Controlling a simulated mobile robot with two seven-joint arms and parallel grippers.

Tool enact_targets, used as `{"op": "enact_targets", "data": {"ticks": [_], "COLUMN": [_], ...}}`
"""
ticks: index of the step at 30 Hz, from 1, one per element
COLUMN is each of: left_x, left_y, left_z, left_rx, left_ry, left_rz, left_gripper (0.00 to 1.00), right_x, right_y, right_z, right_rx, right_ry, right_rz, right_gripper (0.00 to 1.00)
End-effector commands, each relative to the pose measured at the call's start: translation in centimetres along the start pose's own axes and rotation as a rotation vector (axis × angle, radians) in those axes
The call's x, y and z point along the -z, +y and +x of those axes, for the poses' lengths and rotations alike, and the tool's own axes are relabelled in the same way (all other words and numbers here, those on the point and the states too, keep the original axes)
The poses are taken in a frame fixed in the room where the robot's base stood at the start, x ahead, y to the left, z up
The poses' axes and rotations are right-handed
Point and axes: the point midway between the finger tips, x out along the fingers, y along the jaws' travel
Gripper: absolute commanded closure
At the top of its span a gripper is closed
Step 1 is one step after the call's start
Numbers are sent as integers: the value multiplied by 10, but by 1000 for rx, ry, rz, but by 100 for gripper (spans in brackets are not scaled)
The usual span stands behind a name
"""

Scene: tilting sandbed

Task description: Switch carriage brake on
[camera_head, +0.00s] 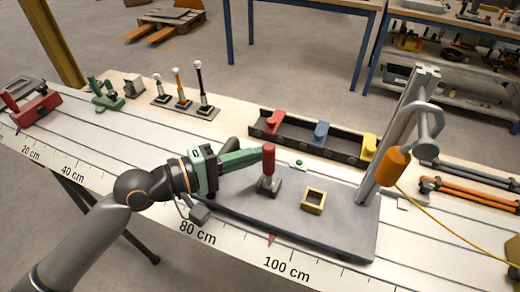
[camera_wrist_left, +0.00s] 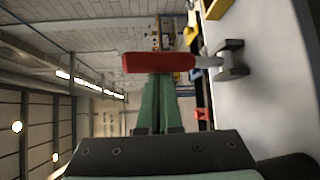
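The carriage (camera_head: 335,235) is a grey plate lying across the white bed. A lever with a red handle (camera_head: 268,160) stands nearly upright from a small grey base on the carriage; I take it to be the brake lever. My left gripper (camera_head: 258,155) has green fingers, held together at the left side of the red handle. In the left wrist view the red handle (camera_wrist_left: 158,62) lies across the fingertips (camera_wrist_left: 161,82), not between them. Whether they touch it I cannot tell. My right gripper is out of view.
A square brass-coloured frame (camera_head: 313,201) sits on the carriage. A grey post (camera_head: 395,140) with an orange grip (camera_head: 396,166) rises at its right end. Behind it is a dark tray (camera_head: 330,145) with red, blue and yellow pieces. Small levers (camera_head: 183,98) stand further left.

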Motion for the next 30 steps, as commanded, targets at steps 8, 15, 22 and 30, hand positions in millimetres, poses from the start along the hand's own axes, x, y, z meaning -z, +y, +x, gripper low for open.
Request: {"op": "enact_targets", "data": {"ticks": [8,15,22,30], "left_x": [-10,-13,-13,-13], "left_y": [-14,-12,-13,-13], "left_z": [-10,-13,-13,-13], "left_rx": [-161,-183,-182,-180], "left_ry": [-3,-4,-4,-5], "left_rz": [133,152,151,150], "left_gripper": [100,100,100,100], "right_x": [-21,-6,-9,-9], "right_y": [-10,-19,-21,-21], "right_z": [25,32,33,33], "right_rx": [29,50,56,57], "right_ry": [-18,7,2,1], "right_rz": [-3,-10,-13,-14], "right_gripper": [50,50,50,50]}}
